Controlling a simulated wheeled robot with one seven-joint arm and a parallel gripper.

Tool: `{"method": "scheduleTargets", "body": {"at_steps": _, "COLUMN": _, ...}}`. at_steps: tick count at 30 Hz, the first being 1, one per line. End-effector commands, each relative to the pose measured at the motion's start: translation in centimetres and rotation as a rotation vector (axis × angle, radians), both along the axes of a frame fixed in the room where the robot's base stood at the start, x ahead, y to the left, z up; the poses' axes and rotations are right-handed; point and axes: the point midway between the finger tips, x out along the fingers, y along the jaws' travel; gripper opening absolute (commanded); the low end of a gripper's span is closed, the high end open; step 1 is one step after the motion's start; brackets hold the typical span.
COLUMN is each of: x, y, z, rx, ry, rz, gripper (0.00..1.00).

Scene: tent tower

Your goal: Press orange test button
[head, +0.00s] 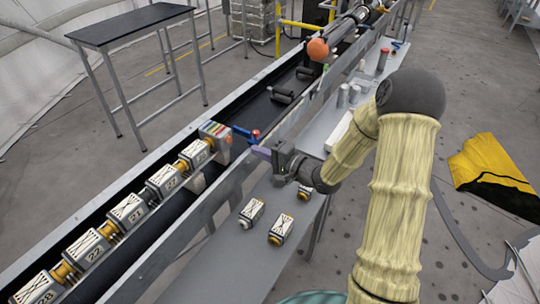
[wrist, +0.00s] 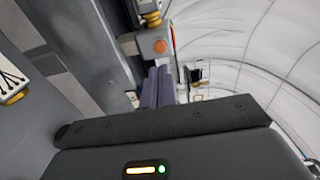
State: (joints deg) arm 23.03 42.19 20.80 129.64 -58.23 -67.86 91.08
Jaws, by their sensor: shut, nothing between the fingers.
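In the wrist view, the round orange test button (wrist: 160,46) sits on the face of a grey box (wrist: 147,44). In the wrist view, my fingertips (wrist: 159,69) lie just below the button in the picture. A gap to the box shows in the head view; contact is not visible.
Numbered modules (head: 127,210) line the dark trough left of the box. A blue lever with a red top (head: 248,134) stands between box and gripper in the head view. An orange ball (head: 317,48) is farther back.

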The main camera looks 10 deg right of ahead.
Motion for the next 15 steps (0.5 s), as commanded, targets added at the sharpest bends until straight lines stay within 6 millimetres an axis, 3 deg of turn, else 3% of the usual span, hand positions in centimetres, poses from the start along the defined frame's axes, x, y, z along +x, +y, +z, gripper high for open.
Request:
{"method": "scheduleTargets", "body": {"at_steps": 9, "x": 3.6, "y": 4.4, "z": -0.5, "rx": 0.002, "ry": 0.000, "rz": 0.002, "gripper": 0.00}}
{"method": "scheduleTargets", "body": {"at_steps": 15, "x": 5.1, "y": 6.0, "z": -0.7, "rx": 0.000, "ry": 0.000, "rz": 0.000, "gripper": 0.00}}
